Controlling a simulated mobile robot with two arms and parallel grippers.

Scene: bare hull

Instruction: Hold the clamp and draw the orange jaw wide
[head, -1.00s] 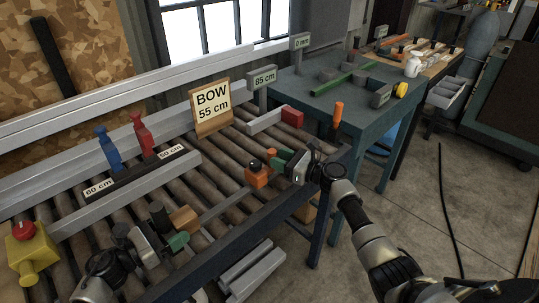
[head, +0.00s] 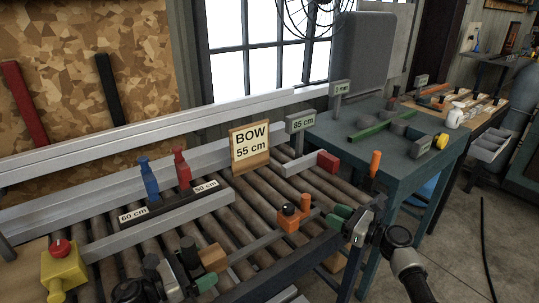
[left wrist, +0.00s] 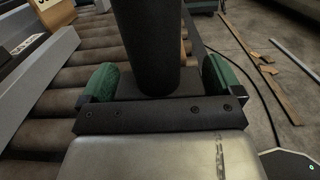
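The clamp lies along the front of the roller bed. Its bar (head: 255,250) runs from a wooden block (head: 213,258) to the orange jaw (head: 290,221), which has a dark knob on top. My left gripper (head: 205,281) is at the clamp's wooden-block end. In the left wrist view, a black upright cylinder (left wrist: 150,40) on a dark block stands between its green fingers (left wrist: 158,83), which look closed on that block. My right gripper (head: 340,217) is right of the orange jaw, with a gap between. Its green fingers look apart and empty.
A blue peg (head: 149,180) and a red peg (head: 182,169) stand on a dark strip behind. A BOW 55 cm sign (head: 250,148) and a red block (head: 328,161) are farther back. A yellow button box (head: 63,272) is at left. A teal table (head: 385,150) stands at right.

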